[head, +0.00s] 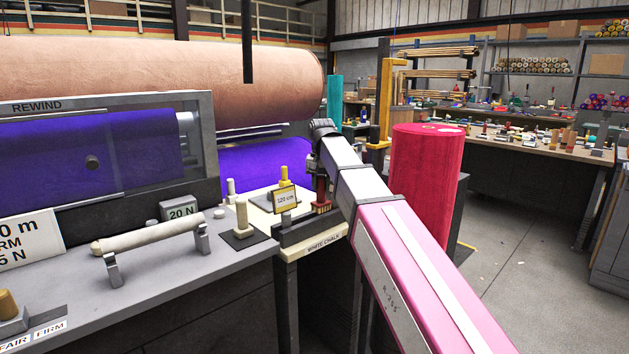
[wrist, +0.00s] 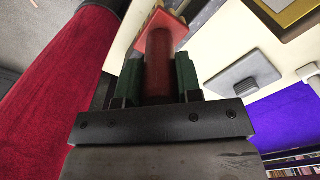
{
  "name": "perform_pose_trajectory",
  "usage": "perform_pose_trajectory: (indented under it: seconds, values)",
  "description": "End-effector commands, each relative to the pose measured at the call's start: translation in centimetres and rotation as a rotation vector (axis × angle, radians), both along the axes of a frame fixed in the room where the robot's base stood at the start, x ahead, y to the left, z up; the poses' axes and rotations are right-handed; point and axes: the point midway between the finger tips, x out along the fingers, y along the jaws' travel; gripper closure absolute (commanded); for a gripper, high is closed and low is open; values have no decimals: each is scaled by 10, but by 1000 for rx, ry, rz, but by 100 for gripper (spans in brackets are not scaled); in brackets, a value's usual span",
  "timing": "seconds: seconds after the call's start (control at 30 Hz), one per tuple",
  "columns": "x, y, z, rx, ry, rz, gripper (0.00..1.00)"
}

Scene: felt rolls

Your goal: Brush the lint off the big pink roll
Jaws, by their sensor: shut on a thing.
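A deep pink-red roll (head: 425,185) stands upright right of my arm, with small pale flecks on its top. A much larger salmon-pink roll (head: 150,85) lies horizontally at the back left; I see no clear lint on it. My gripper (wrist: 158,78) is shut on a red-handled tool (wrist: 158,60), with one dark green finger on each side. In the head view the red tool (head: 322,190) is over the cream table, left of the upright roll. The upright roll's red side (wrist: 55,85) fills the wrist view's left.
The cream table (head: 318,247) carries a "120 cm" sign (head: 285,199) and pale pegs. Purple felt (head: 265,165) lies behind it. A grey rewind bench (head: 190,275) fills the left. Open floor (head: 515,240) lies right of the upright roll, before a cluttered workbench (head: 540,145).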

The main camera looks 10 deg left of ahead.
Motion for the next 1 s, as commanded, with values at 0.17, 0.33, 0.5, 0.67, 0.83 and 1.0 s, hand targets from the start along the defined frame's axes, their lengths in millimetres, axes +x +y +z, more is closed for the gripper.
perform_pose_trajectory:
  seconds: [0.17,0.33,0.5,0.67,0.83,1.0]
  values:
    - [-9,-28,-16,0,0,-7,91]
    - [-18,-67,-37,-1,1,-16,91]
    - [-31,-122,-68,0,2,-28,91]
    - [-42,-173,-96,0,2,-37,91]
    - [-50,-217,-121,0,1,-44,91]
    - [-54,-243,-135,0,0,-47,91]
